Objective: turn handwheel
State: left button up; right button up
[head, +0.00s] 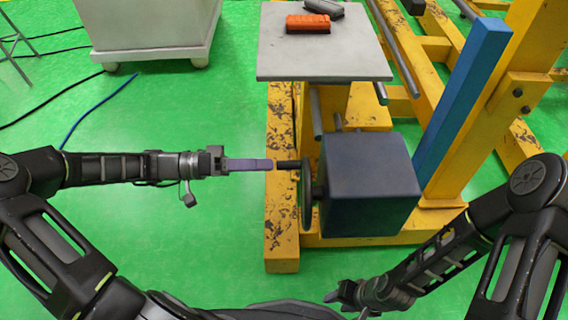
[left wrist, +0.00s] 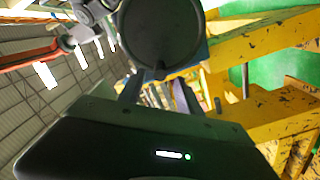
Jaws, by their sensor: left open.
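The handwheel (head: 306,200) is a dark disc seen edge-on in the head view, on the left side of a dark blue-grey box (head: 370,185). Its short black handle (head: 289,165) sticks out left from near the upper part of the wheel. In the left wrist view the handwheel (left wrist: 160,35) is a round dark face, with a small knob at its lower rim. My left gripper (head: 268,164) points right at the handle's end, very near it. In the left wrist view its fingers (left wrist: 156,90) are apart below the knob. My right gripper (head: 345,294) is low, away from the wheel; its jaws are unclear.
A yellow worn frame (head: 282,250) stands under and behind the box. A grey plate (head: 325,60) above it bears an orange block (head: 308,24) and a dark part. A blue post (head: 462,95) rises at right.

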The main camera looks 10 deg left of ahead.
aim_at(284, 165)
pick_arm(q)
jog(key=x, duration=0.5)
jog(key=shift+d+b, duration=0.2)
jog(key=shift+b, duration=0.2)
grip_shut()
dwell(1.0)
